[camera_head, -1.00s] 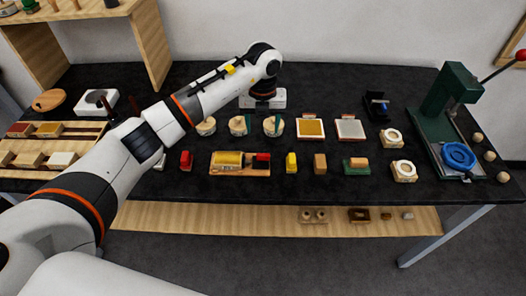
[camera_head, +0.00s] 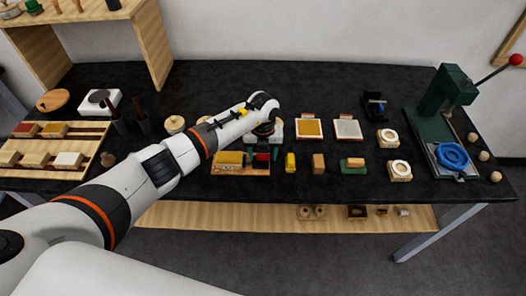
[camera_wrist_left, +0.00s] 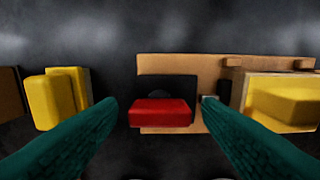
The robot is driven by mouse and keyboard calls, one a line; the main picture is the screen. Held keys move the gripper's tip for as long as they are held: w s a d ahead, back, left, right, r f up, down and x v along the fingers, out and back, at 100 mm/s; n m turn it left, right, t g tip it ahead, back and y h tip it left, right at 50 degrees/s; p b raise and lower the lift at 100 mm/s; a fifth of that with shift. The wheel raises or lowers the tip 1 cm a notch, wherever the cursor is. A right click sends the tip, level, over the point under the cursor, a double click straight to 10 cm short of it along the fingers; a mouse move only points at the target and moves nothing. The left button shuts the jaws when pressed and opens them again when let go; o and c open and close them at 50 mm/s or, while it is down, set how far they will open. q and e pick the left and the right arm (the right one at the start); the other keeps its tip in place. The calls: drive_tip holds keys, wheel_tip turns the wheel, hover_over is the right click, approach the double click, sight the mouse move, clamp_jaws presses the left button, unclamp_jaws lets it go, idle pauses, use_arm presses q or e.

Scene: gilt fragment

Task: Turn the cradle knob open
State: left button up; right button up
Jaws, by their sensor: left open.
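The cradle is a wooden base (camera_head: 232,172) with a yellow piece (camera_head: 230,158) at its left and a red knob (camera_head: 262,157) at its right end. In the left wrist view the red knob (camera_wrist_left: 161,112) stands before a dark plate on the tan base (camera_wrist_left: 190,67); the cradle's yellow piece (camera_wrist_left: 285,101) is at right. My left gripper (camera_head: 263,153) is at the knob end of the cradle. Its green fingers are open (camera_wrist_left: 158,110), one on each side of the knob in the picture, with no visible contact. My right gripper is out of view.
A yellow block (camera_head: 290,163) and a brown block (camera_head: 318,163) stand close to the right of the cradle. Framed pads (camera_head: 309,129) lie behind them. A green press (camera_head: 440,110) with a blue ring is at far right. Dark table shows between the items.

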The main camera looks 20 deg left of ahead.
use_arm(q)
drive_tip(key=shift+c, duration=0.2)
drive_tip(key=c, duration=1)
drive_tip(key=shift+o, duration=0.2)
drive_tip(key=shift+f+m+b, duration=0.15)
drive_tip(key=shift+m+b, duration=0.95)
drive_tip(key=shift+b, duration=0.15)
drive_tip(key=m+b, duration=1.1)
drive_tip(key=shift+m+b, duration=0.4)
drive_tip(key=shift+r+m+b, duration=0.2)
drive_tip(key=shift+m+b, duration=1.4)
drive_tip(key=shift+m, duration=0.4)
